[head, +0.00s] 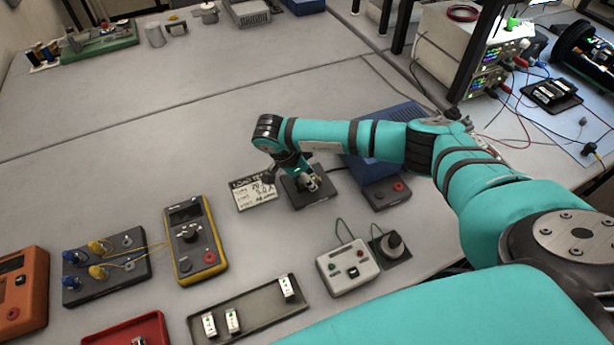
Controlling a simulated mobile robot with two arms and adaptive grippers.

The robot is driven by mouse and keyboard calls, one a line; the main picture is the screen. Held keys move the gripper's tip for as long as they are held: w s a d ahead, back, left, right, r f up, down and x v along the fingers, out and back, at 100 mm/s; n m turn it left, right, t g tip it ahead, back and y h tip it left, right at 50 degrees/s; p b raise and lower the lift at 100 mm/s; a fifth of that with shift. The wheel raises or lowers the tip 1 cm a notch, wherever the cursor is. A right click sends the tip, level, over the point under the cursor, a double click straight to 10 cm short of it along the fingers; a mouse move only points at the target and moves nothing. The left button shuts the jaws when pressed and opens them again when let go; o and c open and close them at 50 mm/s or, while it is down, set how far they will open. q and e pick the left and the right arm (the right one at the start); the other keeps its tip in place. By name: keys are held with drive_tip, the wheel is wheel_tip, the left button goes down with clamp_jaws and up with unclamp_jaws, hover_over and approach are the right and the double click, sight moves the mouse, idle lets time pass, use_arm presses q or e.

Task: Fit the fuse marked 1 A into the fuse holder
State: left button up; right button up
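My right gripper (308,182) points down over a small dark block (316,198) that looks like the fuse holder, just right of a handwritten card. A small pale piece shows at the fingertips, but I cannot tell whether it is held or part of the block. The grey tray (262,312) at the front holds white fuses: two at its left end (232,320) and one at its right end (288,288). Their ratings are too small to read, so I cannot tell which is 1 A. My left gripper is not in view.
A yellow multimeter (195,243), terminal board (105,268), grey switch box (346,268) and red tray (125,333) stand in front. The table's middle left is clear.

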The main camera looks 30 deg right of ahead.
drive_tip(key=shift+o, duration=0.5)
drive_tip(key=shift+s+a+f, duration=0.1)
drive_tip(key=shift+f, duration=0.35)
drive_tip(key=shift+r, duration=0.2)
drive_tip(key=shift+r+p, duration=0.3)
drive_tip(key=shift+p, duration=0.15)
drive_tip(key=shift+r+p, duration=0.6)
drive_tip(key=shift+p, duration=0.05)
drive_tip(key=shift+w+a+r+b, duration=0.25)
drive_tip(key=shift+a+r+b, duration=0.15)
drive_tip(key=shift+b, duration=0.6)
drive_tip(key=b+v, duration=0.3)
drive_tip(key=v, duration=0.7)
drive_tip(key=shift+r+b, duration=0.35)
